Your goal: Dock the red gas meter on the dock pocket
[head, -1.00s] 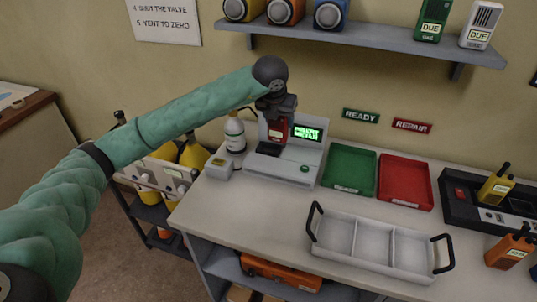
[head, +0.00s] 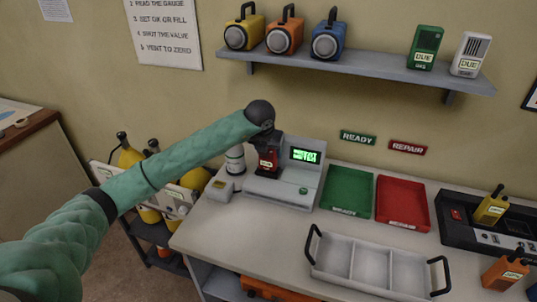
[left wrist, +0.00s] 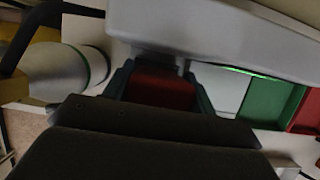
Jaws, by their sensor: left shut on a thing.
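The red gas meter (head: 268,160) is at the left part of the grey dock station (head: 296,180), upright, with a small pale label on its front. My left gripper (head: 267,143) is shut on it from above. In the left wrist view the red meter (left wrist: 162,88) shows between the two fingers, close to the grey station body (left wrist: 215,35). The dock pocket is hidden behind the meter and gripper, so I cannot tell whether the meter is seated in it. The station's screen (head: 305,156) is lit with green text. My right gripper is not in view.
A white bottle (head: 235,160) stands just left of the station. A green tray (head: 347,192) and a red tray (head: 402,203) lie to the right. A grey divided tray (head: 368,264) with black handles is in front. A shelf (head: 370,72) hangs above.

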